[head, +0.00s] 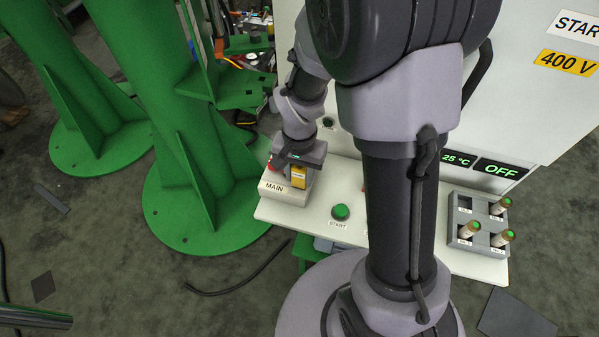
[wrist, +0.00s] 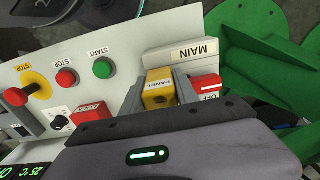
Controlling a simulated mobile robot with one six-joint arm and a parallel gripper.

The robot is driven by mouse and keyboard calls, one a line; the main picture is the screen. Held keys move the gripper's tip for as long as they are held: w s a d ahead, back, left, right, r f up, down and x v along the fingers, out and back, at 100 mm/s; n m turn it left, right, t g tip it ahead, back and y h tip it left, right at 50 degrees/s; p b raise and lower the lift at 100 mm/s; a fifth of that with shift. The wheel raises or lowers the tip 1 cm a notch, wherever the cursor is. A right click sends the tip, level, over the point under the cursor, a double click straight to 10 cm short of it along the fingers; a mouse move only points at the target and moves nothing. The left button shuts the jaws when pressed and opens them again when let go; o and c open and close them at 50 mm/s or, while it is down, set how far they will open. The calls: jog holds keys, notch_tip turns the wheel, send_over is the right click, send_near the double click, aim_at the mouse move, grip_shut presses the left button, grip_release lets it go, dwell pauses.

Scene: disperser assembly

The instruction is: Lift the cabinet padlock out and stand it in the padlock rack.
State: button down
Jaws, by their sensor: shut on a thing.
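The yellow padlock, marked PANEL (wrist: 158,86), is between the fingers of my gripper (wrist: 163,92) in the wrist view. It is at the grey MAIN switch box, beside a red switch handle (wrist: 206,86) that reads OFF. In the head view the padlock (head: 299,178) shows as a yellow block under my gripper (head: 300,165), at the MAIN box (head: 284,193) on the left end of the white panel. My gripper is shut on the padlock. Its shackle is hidden, so I cannot tell whether it is still in the switch. I cannot identify the padlock rack for certain.
A green START button (head: 341,212) is right of the MAIN box. A grey holder (head: 467,240) with several green-topped cylinders stands at the panel's right end. The wrist view shows a red STOP button (wrist: 66,77) and a yellow-based red knob (wrist: 16,97). Green columns (head: 200,130) stand left.

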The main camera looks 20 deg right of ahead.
jog(key=shift+f+b, duration=0.3)
jog(key=shift+f, duration=0.2)
jog(key=c, duration=0.9)
grip_release()
jog(key=shift+r, duration=0.1)
jog(key=shift+o, duration=0.2)
notch_tip(320, 180, up, 17)
jog(key=p, duration=0.8)
jog(key=shift+r+p, duration=0.2)
jog(key=shift+p, duration=0.1)
jog(key=s+a+r+n+t+y, duration=0.1)
jog(key=s+a+r+t, duration=0.1)
jog(key=s+r, duration=0.4)
jog(key=s+a+r+n+t+y, duration=0.1)
jog(key=s+a+r+t, duration=0.1)
jog(key=s+r, duration=0.4)
notch_tip(320, 180, up, 3)
jog(key=shift+s+f+n+t, duration=0.2)
jog(key=shift+s+n+t, duration=0.2)
jog(key=shift+t, duration=0.5)
